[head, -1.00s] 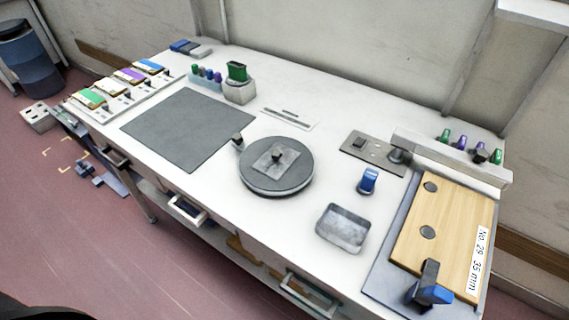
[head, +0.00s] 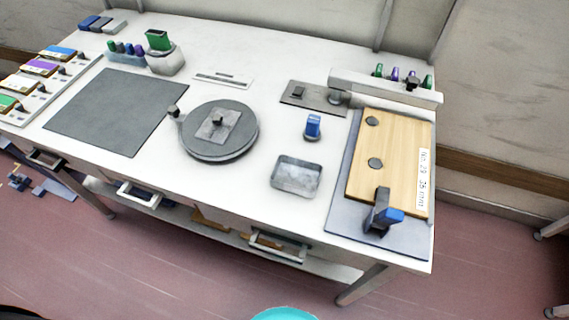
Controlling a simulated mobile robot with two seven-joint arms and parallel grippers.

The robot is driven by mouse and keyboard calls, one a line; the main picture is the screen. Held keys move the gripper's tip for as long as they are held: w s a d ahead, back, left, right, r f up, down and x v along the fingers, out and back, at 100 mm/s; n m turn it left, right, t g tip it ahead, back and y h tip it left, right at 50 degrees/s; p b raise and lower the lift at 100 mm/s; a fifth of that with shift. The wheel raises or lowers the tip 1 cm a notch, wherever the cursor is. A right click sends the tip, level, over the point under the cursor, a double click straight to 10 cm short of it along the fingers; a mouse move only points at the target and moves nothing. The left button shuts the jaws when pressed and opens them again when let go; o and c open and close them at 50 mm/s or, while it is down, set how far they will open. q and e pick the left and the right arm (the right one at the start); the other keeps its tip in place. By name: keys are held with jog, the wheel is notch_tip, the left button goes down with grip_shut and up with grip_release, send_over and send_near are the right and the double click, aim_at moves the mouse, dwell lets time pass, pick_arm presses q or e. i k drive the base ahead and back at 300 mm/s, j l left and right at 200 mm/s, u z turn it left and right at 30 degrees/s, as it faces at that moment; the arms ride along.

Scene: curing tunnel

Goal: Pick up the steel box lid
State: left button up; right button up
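A square grey metal plate with a dark knob (head: 218,127) lies on a round grey turntable (head: 205,152) at the middle of the workbench; it looks like the steel box lid. An open, shallow steel box (head: 296,177) sits on the bench to the right of the turntable, near the front edge. No cover lies on the box. Neither of my grippers is in the head view.
The white bench (head: 240,190) also holds a dark mat (head: 108,112), a blue-handled stamp (head: 313,126), a wooden board (head: 390,160) with a blue-handled clamp (head: 385,215), and a pen rack (head: 385,86). Drawers (head: 278,246) stand partly open. A teal round object (head: 285,313) shows at the bottom edge.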

aim_at(218, 126)
jog(key=k+j+z, duration=0.1)
jog(key=j+z, duration=0.2)
jog(key=k+j+z, duration=0.15)
jog(key=j+z, duration=0.2)
jog(key=j, duration=0.15)
jog(key=k+j+z, duration=0.15)
jog(key=j+z, duration=0.15)
